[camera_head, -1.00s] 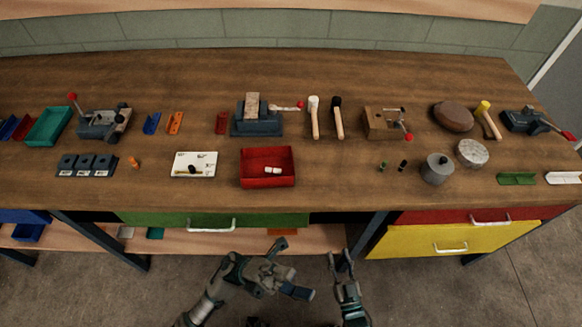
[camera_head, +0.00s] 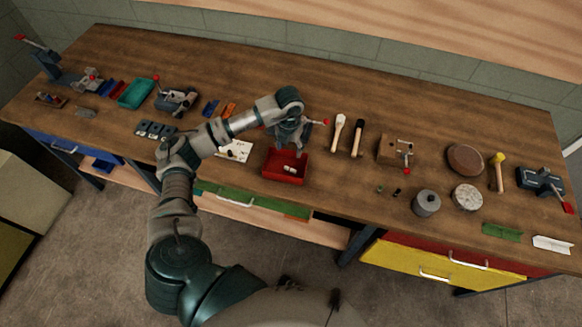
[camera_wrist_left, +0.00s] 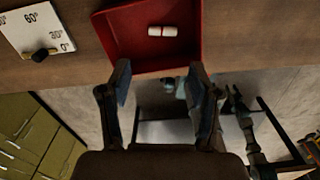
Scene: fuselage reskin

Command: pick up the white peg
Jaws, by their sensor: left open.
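The white peg (camera_head: 289,168) lies on its side in the red tray (camera_head: 284,180) on the bench. In the left wrist view the peg (camera_wrist_left: 162,31) is a short white piece with a thin reddish line across its middle, inside the tray (camera_wrist_left: 112,32). My left gripper (camera_head: 291,143) is over the back part of the tray in the head view. In the left wrist view its two fingers (camera_wrist_left: 160,82) are apart with nothing between them, and the peg is beyond their tips. My right gripper is not clear in the head view; a dark part in the wrist view may be it.
A white angle card (camera_head: 238,151) lies left of the tray, partly behind my arm. A vise stands behind the tray, partly hidden by my gripper. Two mallets (camera_head: 347,136) lie to the right. The bench front right of the tray is clear.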

